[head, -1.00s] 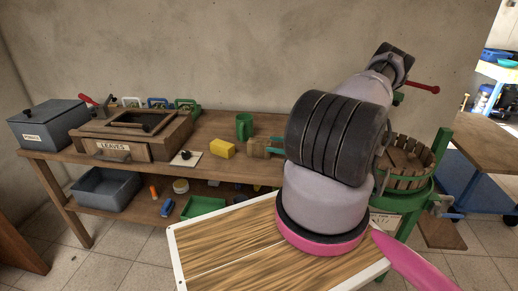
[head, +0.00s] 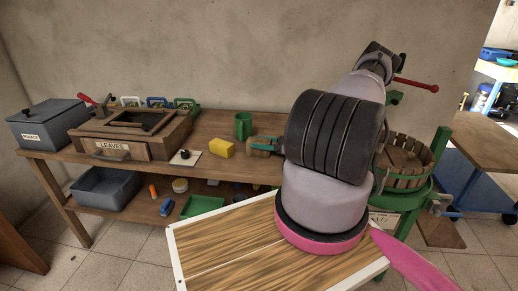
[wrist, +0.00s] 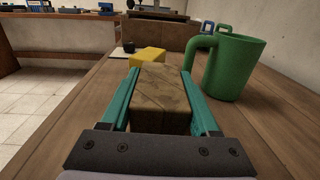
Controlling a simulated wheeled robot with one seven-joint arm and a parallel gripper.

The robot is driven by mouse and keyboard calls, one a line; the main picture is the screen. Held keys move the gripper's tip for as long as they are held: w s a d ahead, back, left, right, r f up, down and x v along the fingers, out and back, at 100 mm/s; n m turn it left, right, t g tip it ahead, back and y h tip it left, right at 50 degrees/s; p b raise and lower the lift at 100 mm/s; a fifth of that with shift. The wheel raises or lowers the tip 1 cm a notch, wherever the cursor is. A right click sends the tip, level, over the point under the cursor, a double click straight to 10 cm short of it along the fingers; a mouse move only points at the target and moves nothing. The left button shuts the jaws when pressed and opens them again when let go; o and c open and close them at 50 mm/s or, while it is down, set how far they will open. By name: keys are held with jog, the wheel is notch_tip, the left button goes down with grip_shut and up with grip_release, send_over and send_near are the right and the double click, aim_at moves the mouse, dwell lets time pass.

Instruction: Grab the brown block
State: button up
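The brown block (wrist: 160,95) lies on the wooden workbench, between the two teal fingers of my gripper (wrist: 160,78) in the wrist view. One finger runs along each side of it, very close; I cannot tell whether they press on it. In the head view the brown block (head: 259,152) shows only in part, beside a teal finger of my gripper (head: 264,142) and left of my dark arm link. The block appears to rest on the bench top.
A yellow block (head: 222,148) lies just beyond the brown block. A green mug (head: 243,126) stands close by, right of the fingers in the wrist view (wrist: 232,68). A wooden box marked LEAVES (head: 121,150) and a grey box (head: 47,126) stand at the left.

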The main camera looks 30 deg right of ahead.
grip_shut()
jog(key=shift+r, duration=0.1)
